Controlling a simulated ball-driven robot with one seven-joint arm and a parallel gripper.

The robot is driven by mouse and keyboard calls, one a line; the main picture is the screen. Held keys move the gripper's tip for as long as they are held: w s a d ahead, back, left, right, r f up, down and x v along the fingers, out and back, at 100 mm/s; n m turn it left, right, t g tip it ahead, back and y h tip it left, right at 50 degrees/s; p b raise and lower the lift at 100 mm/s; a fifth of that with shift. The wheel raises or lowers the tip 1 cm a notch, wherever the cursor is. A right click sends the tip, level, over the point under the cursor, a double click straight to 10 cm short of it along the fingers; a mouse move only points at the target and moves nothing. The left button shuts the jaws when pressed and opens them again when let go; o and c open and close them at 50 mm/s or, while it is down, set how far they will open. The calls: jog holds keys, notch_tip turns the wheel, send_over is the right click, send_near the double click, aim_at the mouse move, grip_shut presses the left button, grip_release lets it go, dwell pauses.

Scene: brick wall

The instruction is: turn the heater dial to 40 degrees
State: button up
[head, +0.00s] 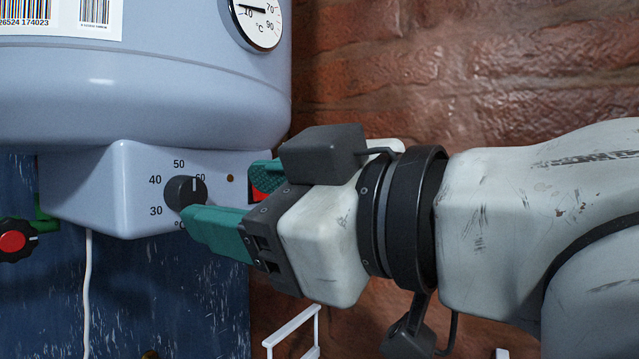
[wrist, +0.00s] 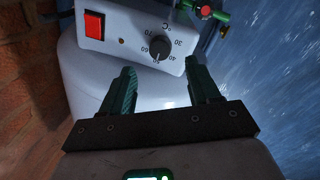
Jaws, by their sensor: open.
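The heater dial (head: 183,192) is a round dark knob on the front of the pale blue heater's control box (head: 110,185). Its white mark points up and slightly right, between 50 and 60. The dial also shows in the wrist view (wrist: 160,46), where the scale is upside down. My gripper (head: 226,192) is open and empty. In the wrist view my gripper (wrist: 160,70) has its green fingers spread, with the dial beyond the gap between them. In the head view the near finger overlaps the dial's lower right edge; I cannot tell whether it touches.
A red switch (wrist: 95,25) sits beside the dial; a finger partly hides it in the head view. A round thermometer (head: 262,18) is above. A red-and-black valve knob (head: 14,240) is at far left, with a white cable (head: 87,290) nearby. A brick wall (head: 460,70) stands behind.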

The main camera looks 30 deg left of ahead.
aim_at(193, 195)
jog(key=a, duration=0.2)
jog(key=a+p, duration=0.1)
jog(key=a, duration=0.1)
jog(key=w+a, duration=0.1)
jog(key=a, duration=0.1)
jog(key=c, duration=1)
